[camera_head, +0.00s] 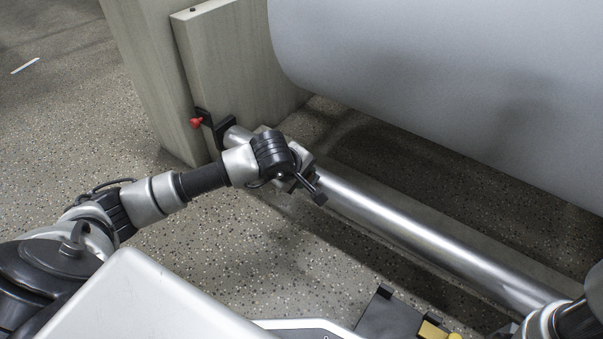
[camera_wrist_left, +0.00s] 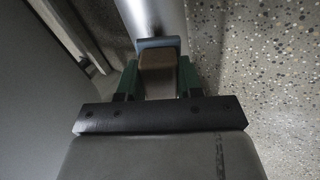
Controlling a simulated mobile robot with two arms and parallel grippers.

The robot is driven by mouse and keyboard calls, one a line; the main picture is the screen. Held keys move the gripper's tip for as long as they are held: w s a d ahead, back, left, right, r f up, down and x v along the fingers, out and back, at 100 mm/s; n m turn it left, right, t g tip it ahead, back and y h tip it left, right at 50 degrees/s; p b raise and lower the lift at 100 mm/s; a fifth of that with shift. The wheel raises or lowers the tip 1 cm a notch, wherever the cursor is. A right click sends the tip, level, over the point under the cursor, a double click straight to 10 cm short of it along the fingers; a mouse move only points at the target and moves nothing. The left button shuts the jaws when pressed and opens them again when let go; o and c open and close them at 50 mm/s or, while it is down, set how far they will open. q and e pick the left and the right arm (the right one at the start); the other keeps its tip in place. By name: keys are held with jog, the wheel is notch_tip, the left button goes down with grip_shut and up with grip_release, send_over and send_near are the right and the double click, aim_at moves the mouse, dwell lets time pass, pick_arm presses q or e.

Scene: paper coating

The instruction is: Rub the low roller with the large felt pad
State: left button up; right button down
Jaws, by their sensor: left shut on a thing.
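The low roller (camera_head: 420,234) is a shiny metal tube running from the grey side frame down to the lower right in the head view. It also shows at the top of the left wrist view (camera_wrist_left: 155,16). My left gripper (camera_head: 303,168) is over the roller's upper-left part. In the left wrist view its green fingers (camera_wrist_left: 158,80) are shut on a brown block with a blue-grey face, the felt pad (camera_wrist_left: 158,60). The blue-grey face is at the roller and appears to touch it. In the head view the pad is hidden by my gripper. My right gripper is out of view.
A large grey roll (camera_head: 440,80) hangs above and behind the low roller. The side frame (camera_head: 225,70) carries a black bracket with a red knob (camera_head: 196,122). A dark tray (camera_head: 388,318) with a yellow item (camera_head: 436,331) is at the bottom.

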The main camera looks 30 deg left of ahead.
aim_at(323, 187)
pick_arm(q)
jog(key=shift+b+x, duration=0.7)
jog(key=shift+x, duration=0.3)
jog(key=shift+d+r, duration=0.1)
jog(key=shift+d, duration=0.05)
jog(key=shift+s+d+r+p, duration=0.1)
jog(key=shift+s+d+p, duration=0.05)
jog(key=shift+d, duration=0.7)
jog(key=shift+s+d+p, duration=0.15)
jog(key=shift+d, duration=0.85)
jog(key=shift+w+a+f+b, duration=0.15)
jog(key=shift+a+f+b, duration=0.05)
jog(key=shift+a, duration=0.85)
jog(key=shift+w+a+f+b, duration=0.15)
jog(key=shift+w+a+b, duration=0.05)
jog(key=shift+a, duration=0.85)
jog(key=shift+c, duration=0.3)
jog(key=p+v, duration=0.3)
jog(key=v, duration=0.1)
jog(key=shift+s+d+r, duration=0.1)
jog(key=shift+r, duration=0.2)
jog(key=shift+s+r+p, duration=0.45)
jog(key=shift+r+p, duration=0.1)
jog(key=shift+p, duration=0.05)
